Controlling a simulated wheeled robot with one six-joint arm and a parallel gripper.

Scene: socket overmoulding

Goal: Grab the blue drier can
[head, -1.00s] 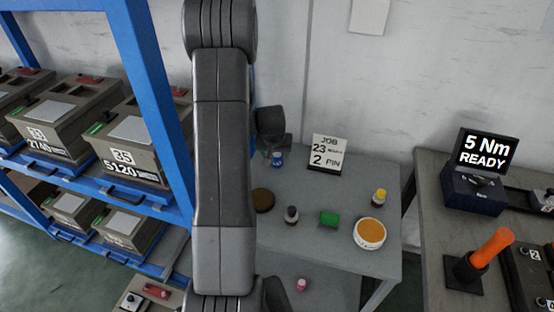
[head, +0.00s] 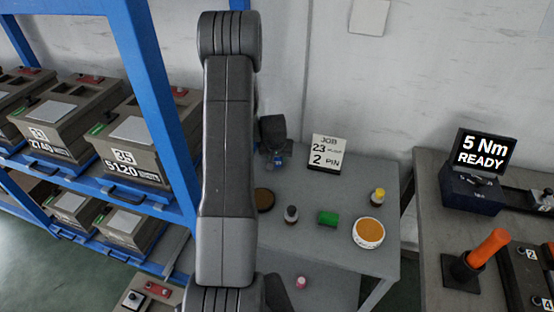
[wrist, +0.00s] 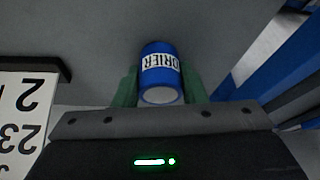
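The blue drier can (head: 277,160) stands near the back left of the grey table. In the wrist view the can (wrist: 158,62) shows a white label reading DRIER and a pale end facing the camera. My gripper (head: 273,150) is over the can in the head view, with its dark body hiding part of it. In the wrist view my gripper's two green fingers (wrist: 160,85) lie one on each side of the can, very close to it. They look open, with no clear grip on the can.
A JOB sign (head: 325,154) stands just right of the can. A brown disc (head: 264,199), a dark bottle (head: 291,214), a green block (head: 328,218), an orange-topped tub (head: 368,232) and a yellow-capped bottle (head: 378,197) are nearer the front. A blue rack (head: 160,110) stands left.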

